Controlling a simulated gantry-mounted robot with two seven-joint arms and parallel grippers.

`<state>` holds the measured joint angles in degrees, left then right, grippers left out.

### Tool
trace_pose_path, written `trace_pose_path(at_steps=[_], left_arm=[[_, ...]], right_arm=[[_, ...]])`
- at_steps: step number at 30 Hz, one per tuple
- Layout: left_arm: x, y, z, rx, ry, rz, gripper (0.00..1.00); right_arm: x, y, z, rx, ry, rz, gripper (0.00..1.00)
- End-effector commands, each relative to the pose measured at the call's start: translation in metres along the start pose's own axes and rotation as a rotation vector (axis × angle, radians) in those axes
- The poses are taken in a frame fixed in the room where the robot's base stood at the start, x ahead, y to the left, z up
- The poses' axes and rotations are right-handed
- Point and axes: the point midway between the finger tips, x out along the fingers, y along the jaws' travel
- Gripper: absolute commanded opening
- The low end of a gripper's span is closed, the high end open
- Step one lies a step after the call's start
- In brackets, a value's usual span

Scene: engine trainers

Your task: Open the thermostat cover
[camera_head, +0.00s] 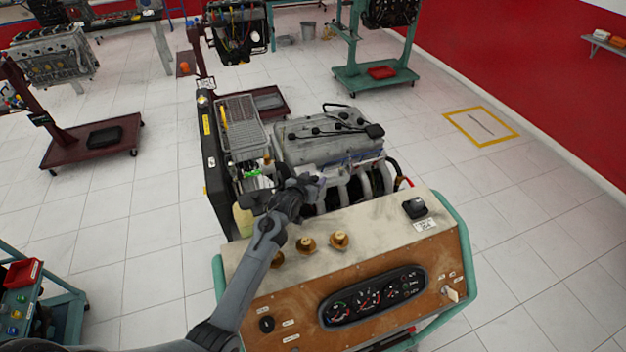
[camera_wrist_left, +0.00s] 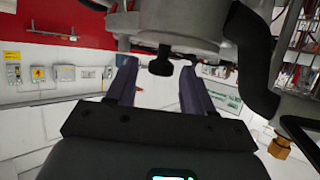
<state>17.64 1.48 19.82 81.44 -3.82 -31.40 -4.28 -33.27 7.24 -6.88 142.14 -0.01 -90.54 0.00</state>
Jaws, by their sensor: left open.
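My left gripper (camera_head: 318,182) reaches over the back of the wooden control panel to the front of the engine (camera_head: 330,130). In the left wrist view my left gripper (camera_wrist_left: 158,76) is open, its two dark fingers apart. A small black tab (camera_wrist_left: 160,62) shows between the fingertips, hanging from a grey metal housing (camera_wrist_left: 180,20). I cannot tell whether the fingers touch it. The thermostat cover is not clearly identifiable; the gripper and wrist hide part of that area in the head view. My right gripper is not in view.
The control panel (camera_head: 390,235) with gauges and brass caps (camera_head: 340,240) stands in front of the engine. A black radiator frame (camera_head: 213,165) is at the engine's left. A thick black hose (camera_wrist_left: 245,50) runs right of the fingers.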

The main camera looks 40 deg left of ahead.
Motion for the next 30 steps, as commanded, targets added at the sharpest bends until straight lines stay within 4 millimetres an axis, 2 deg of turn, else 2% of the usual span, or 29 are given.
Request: trace_pose_path(at_steps=[9, 11, 18, 20, 30], left_arm=[[0.0017, -0.0002, -0.0004, 0.0, 0.0, 0.0, 0.52], [0.0017, -0.0001, -0.0003, 0.0, 0.0, 0.0, 0.44], [0.0016, 0.0, -0.0001, 0.0, 0.0, 0.0, 0.07], [0.0016, 0.0001, -0.0001, 0.0, 0.0, 0.0, 0.0], [0.0024, 0.0038, -0.0029, -0.004, -0.006, 0.007, 0.0]], right_arm=[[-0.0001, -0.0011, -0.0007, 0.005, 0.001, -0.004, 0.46], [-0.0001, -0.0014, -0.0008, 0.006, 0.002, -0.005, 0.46], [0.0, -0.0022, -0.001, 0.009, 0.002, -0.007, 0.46], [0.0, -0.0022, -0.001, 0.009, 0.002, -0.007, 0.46], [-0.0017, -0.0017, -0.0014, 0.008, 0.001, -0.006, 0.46]])
